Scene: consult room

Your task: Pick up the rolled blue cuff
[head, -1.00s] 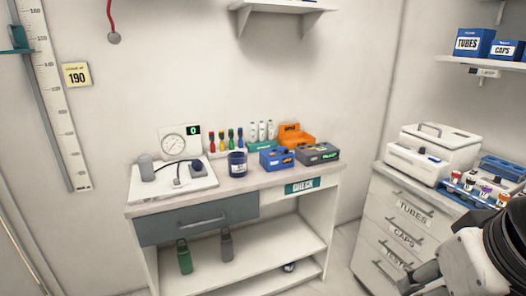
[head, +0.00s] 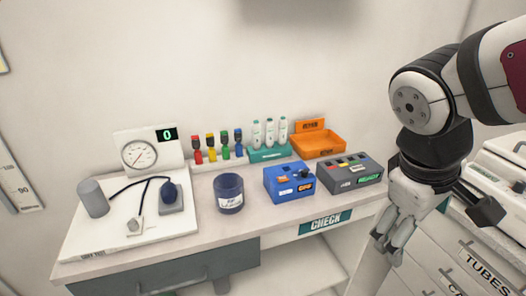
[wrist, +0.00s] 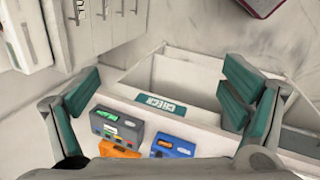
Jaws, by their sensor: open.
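The best match for the rolled blue cuff is a dark blue upright cylinder (head: 229,193) with a white label. It stands on the middle of the bench top in the head view; its label is too small to read surely. My gripper (head: 434,224) is open and empty, to its right and beyond the bench's right end in the picture. In the wrist view my gripper (wrist: 163,92) has its fingers wide apart, with the bench's CHECK sign between them. I cannot make out the blue cylinder in the wrist view.
Left of the cylinder is a white board (head: 105,238) with a gauge, hose and grey cylinder. To its right are a blue box (head: 289,183) and a dark grey box (head: 349,174). Bottles and an orange bin (head: 319,146) stand behind. A drawer cabinet (head: 455,270) is at right.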

